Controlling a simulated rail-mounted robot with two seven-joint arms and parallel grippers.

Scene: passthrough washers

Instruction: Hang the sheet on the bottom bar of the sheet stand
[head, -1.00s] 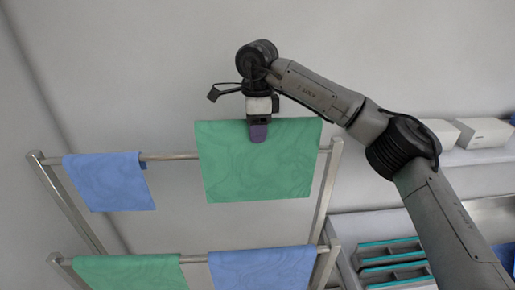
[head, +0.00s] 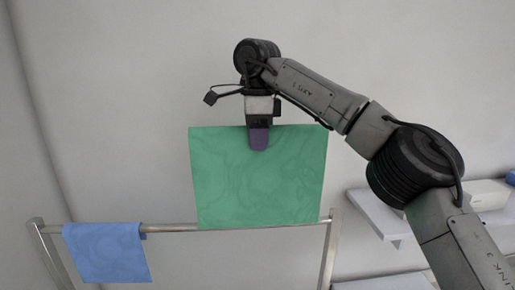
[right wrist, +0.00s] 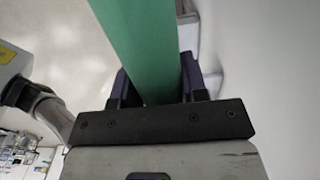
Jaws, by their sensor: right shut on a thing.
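My right gripper (head: 259,140) is shut on the top edge of a green sheet (head: 258,185). The sheet hangs down flat from it. In the right wrist view the green sheet (right wrist: 145,45) runs between the two fingers (right wrist: 158,90). The sheet stand (head: 327,250) is below, with its upper bar (head: 175,228) crossing the picture. The held sheet's lower edge is about level with this bar; I cannot tell whether they touch. A blue sheet (head: 105,252) hangs over the bar's left end. The bottom bar is out of view. My left gripper is not in view.
White shelves (head: 380,215) are on the wall at the right, with a pale box (head: 488,194) on one. The wall above and left of the held sheet is bare. The upper bar between the blue sheet and the held sheet is clear.

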